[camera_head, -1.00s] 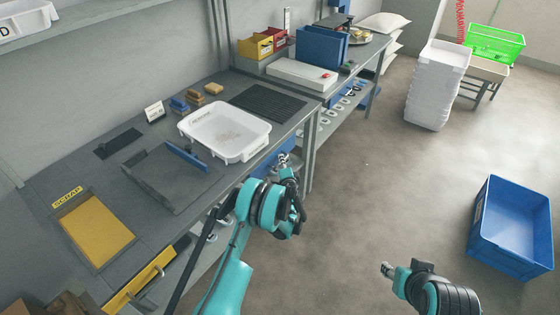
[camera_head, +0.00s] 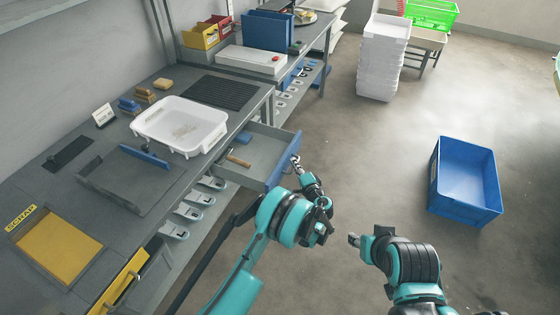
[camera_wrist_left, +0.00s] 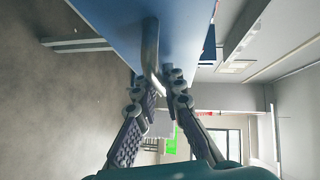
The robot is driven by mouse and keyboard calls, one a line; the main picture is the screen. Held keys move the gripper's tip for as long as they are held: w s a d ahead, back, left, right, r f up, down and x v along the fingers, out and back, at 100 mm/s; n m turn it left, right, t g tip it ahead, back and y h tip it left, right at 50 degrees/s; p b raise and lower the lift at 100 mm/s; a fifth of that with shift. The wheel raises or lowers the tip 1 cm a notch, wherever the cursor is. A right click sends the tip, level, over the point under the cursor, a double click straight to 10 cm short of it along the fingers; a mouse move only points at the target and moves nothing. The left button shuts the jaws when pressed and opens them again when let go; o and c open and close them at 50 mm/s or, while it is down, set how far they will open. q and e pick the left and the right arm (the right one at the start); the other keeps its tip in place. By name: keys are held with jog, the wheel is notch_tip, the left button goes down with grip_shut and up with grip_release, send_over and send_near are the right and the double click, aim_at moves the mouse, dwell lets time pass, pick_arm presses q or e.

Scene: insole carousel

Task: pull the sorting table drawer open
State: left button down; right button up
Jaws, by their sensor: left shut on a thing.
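The sorting table drawer (camera_head: 262,146) stands pulled out from under the grey sorting table (camera_head: 150,92), with its grey inside showing. Its blue front (camera_head: 280,166) faces the open floor. My left gripper (camera_head: 296,162) is at this front, shut on the metal drawer handle. In the left wrist view the curved handle (camera_wrist_left: 150,50) stands out from the blue front (camera_wrist_left: 185,22), and its end is between the fingers of my left gripper (camera_wrist_left: 162,86). My right gripper (camera_head: 354,240) hangs over the floor, away from the drawer; its jaws are too small to read.
A wooden-handled tool (camera_head: 238,161) and a blue block (camera_head: 243,138) lie in the drawer. A white tray (camera_head: 206,140) stands on the table above. Insoles lie on a shelf below. A blue crate (camera_head: 434,190) stands on the floor at right, with clear floor before it.

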pick_arm(q)
jog(key=shift+s+d, duration=0.35)
jog(key=shift+d, duration=0.55)
jog(key=shift+s+d, duration=0.35)
jog(key=shift+d, duration=0.55)
jog(key=c, duration=1.9)
grip_release()
jog(key=shift+s, duration=0.1)
jog(key=v, duration=1.1)
jog(key=shift+s+d+r, duration=0.1)
jog(key=shift+s+d, duration=0.15)
jog(key=shift+s, duration=0.05)
